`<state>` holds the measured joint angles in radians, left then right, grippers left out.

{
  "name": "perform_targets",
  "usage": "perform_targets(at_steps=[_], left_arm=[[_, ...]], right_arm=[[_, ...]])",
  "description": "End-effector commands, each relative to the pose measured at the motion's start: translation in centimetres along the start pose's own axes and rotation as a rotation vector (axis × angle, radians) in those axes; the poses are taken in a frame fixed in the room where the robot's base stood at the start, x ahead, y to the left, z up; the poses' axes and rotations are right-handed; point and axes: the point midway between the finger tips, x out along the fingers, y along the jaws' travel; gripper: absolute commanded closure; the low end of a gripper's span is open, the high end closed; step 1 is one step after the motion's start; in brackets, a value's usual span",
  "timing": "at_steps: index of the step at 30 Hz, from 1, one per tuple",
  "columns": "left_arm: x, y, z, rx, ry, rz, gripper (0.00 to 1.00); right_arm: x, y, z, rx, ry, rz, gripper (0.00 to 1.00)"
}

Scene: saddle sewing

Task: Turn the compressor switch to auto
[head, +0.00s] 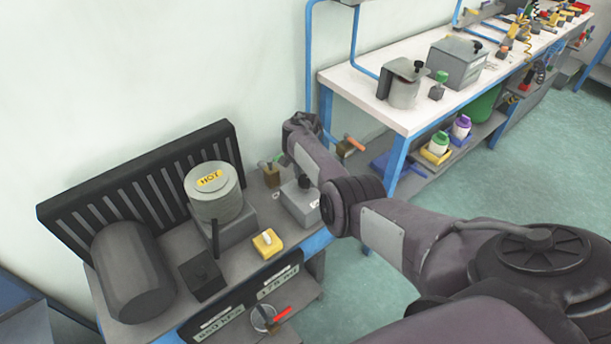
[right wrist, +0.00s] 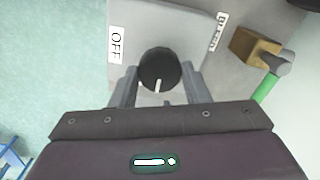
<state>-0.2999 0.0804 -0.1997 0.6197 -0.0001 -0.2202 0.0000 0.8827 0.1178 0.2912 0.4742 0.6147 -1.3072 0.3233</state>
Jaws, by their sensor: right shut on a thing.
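The compressor switch is a round black knob (right wrist: 160,68) with a white mark, on a grey box (right wrist: 185,22). In the right wrist view its mark points down, toward the gripper body, away from the OFF label (right wrist: 116,44) at left. Another label (right wrist: 217,32) at right is too small to read surely. My right gripper (right wrist: 158,78) is shut on the knob, one finger on each side. In the head view the grey box (head: 298,206) stands at the bench's right end with the black knob on top; my right forearm hides the fingers. My left gripper is out of view.
A brass valve with a green handle (right wrist: 264,88) sits right beside the box in the wrist view. A HOT-labelled cylinder (head: 214,196), a yellow block (head: 267,243) and a dark grey cylinder (head: 132,272) share the bench. A white workbench (head: 350,82) stands behind at right.

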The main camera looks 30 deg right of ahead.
Motion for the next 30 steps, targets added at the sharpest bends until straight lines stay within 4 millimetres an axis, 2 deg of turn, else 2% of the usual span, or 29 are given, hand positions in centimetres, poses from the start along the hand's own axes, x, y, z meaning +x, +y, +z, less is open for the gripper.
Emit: perform_targets(at_steps=[19,20,24,30], left_arm=[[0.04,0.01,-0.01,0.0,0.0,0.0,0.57],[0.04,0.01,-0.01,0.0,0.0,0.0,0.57],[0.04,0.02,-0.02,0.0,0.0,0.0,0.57],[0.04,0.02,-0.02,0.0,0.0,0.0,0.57]], right_arm=[[-0.08,-0.06,-0.05,0.051,0.001,-0.002,0.81],[-0.08,-0.05,-0.05,0.051,0.001,-0.002,0.55],[-0.06,-0.04,-0.04,0.05,0.001,-0.001,0.37],[-0.03,-0.01,-0.03,0.049,0.001,-0.001,0.36]])
